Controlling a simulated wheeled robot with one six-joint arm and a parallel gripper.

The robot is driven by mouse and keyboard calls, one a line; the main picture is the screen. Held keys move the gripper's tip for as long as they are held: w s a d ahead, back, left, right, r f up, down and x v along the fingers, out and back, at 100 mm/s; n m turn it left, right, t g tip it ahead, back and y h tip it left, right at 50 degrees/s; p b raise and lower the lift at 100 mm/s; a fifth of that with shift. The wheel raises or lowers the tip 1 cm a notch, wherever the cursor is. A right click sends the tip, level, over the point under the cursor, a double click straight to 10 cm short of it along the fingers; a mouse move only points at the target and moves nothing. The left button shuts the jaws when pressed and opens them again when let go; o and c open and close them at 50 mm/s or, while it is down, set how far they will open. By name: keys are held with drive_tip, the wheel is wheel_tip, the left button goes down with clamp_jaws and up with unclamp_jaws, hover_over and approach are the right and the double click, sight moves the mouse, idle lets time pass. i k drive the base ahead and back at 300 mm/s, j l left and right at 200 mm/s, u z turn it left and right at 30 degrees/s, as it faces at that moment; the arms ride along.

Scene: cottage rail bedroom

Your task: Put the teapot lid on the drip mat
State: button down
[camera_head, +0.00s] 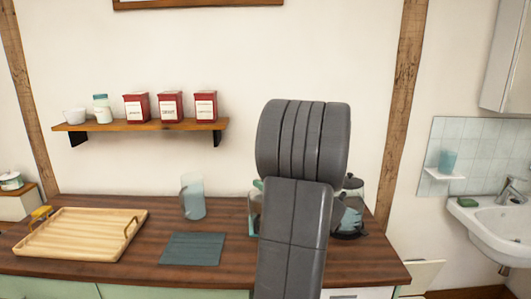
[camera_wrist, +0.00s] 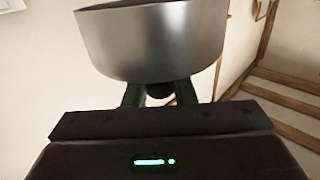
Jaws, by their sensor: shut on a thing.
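In the wrist view, my gripper (camera_wrist: 159,91) is shut on the black knob of the teapot lid (camera_wrist: 155,48). The lid is a round, brushed-metal piece with a deep side wall, held beyond the fingertips and clear of any surface in that view. The drip mat (camera_head: 194,249) is a flat, dark teal rectangle near the middle of the wooden counter, and its visible top is bare. In the head view my grey arm stands in front of the counter, right of the mat; the gripper and lid cannot be made out there.
A wooden tray (camera_head: 75,236) lies left of the mat on the counter (camera_head: 155,212). A glass jug (camera_head: 193,196) stands behind the mat. Glassware with dark parts (camera_head: 350,213) is partly hidden behind my arm.

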sight(191, 253)
drive_tip(key=k, duration=0.9)
